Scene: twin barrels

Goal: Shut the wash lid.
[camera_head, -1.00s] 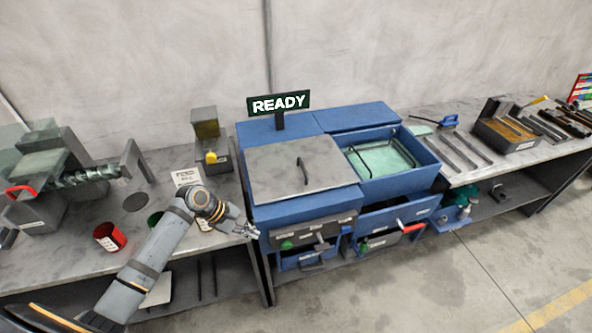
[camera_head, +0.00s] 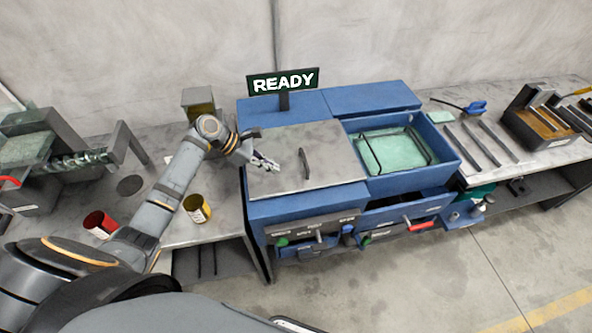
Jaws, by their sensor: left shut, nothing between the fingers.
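A flat grey lid (camera_head: 285,181) with a dark upright handle (camera_head: 304,163) lies over the left bay of the blue twin-bay machine (camera_head: 300,208). It looks level and down; no gap shows along its front edge. The right bay (camera_head: 452,160) is uncovered and holds pale green liquid (camera_head: 395,150) with a dark wire frame in it. I cannot read which bay is the wash. My left gripper (camera_head: 268,164) is shut and empty, over the lid's left part, left of the handle. Whether it touches the lid is unclear. My right gripper is out of view.
A green READY sign (camera_head: 283,82) stands behind the lid. A red cup (camera_head: 100,223) and a yellow cup (camera_head: 197,208) stand on the left bench. A red-handled lever (camera_head: 421,225) sticks out at the machine's front. Bars and a tool tray fill the right bench.

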